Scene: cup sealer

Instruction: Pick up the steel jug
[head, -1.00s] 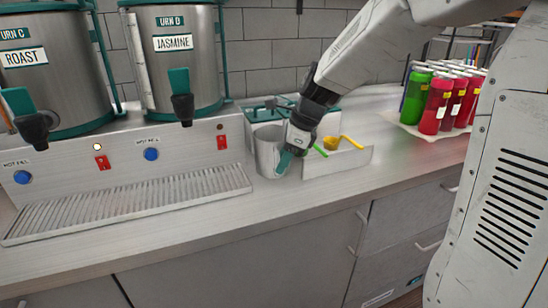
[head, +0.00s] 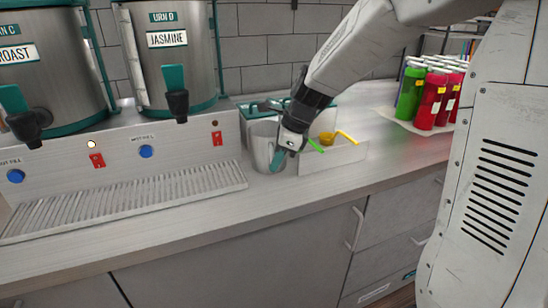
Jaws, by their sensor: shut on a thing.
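The steel jug (head: 262,146) is a grey metal vessel near the back of the counter, just right of the drip tray. It looks upright. My gripper (head: 277,160) comes down from the upper right and is shut on the jug's right side. The teal fingertips show against the jug; the handle is hidden behind them. I cannot tell whether the jug's base touches the counter.
A white bin (head: 335,155) with green and yellow scoops stands close on the right. A teal-lidded box (head: 258,107) is behind the jug. The urn station's drip tray (head: 130,200) lies left. Bottles (head: 432,97) stand far right. The front counter is clear.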

